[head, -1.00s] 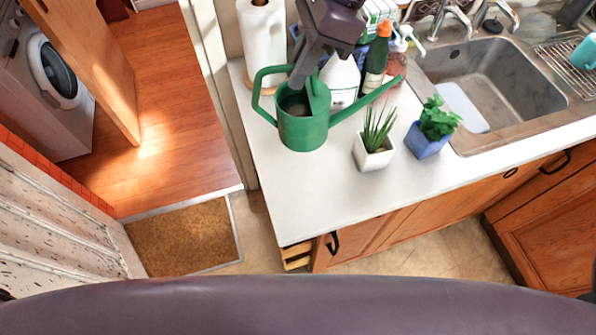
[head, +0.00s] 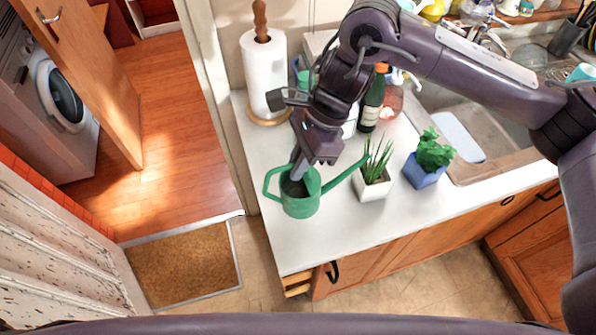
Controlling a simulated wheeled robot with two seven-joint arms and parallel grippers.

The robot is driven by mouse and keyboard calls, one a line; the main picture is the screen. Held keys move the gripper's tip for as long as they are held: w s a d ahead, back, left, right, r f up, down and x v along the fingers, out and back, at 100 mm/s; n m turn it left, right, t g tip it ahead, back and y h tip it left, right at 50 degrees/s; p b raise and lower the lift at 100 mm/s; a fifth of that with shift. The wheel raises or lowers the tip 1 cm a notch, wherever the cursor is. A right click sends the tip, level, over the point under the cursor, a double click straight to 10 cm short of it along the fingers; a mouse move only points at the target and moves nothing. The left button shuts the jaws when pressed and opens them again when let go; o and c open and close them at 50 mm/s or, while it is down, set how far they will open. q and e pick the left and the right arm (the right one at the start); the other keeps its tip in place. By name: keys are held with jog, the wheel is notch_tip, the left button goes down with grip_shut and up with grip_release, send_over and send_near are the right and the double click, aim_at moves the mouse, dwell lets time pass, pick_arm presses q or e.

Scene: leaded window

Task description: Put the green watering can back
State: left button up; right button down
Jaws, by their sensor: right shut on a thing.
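The green watering can (head: 301,205) is upright near the left front part of the white counter (head: 290,248). Its loop handle points left and its spout points right, the tip close to the spiky plant's leaves. My right gripper (head: 298,172) comes down from above and is shut on the can at its top rim; the fingertips are partly hidden at the opening. The can is at or just above the counter; I cannot tell if its base touches. My left gripper is out of view.
A spiky plant in a white pot (head: 372,187) and a leafy plant in a blue pot (head: 422,176) stand right of the can. A paper towel roll (head: 264,75), a dark bottle (head: 371,105) and the sink (head: 490,135) are behind. The counter's front left is clear.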

aim_at(317, 172)
jog(key=shift+f, duration=0.5)
notch_tip(317, 172, down, 3)
jog(key=shift+r+p, duration=0.1)
jog(key=shift+p, duration=0.55)
jog(key=shift+f, duration=0.45)
jog(key=c, duration=1.5)
grip_release()
jog(key=shift+w+d+r+b, duration=0.15)
jog(key=shift+r+b, duration=0.2)
jog(key=b+v, duration=0.3)
jog(key=v, duration=0.8)
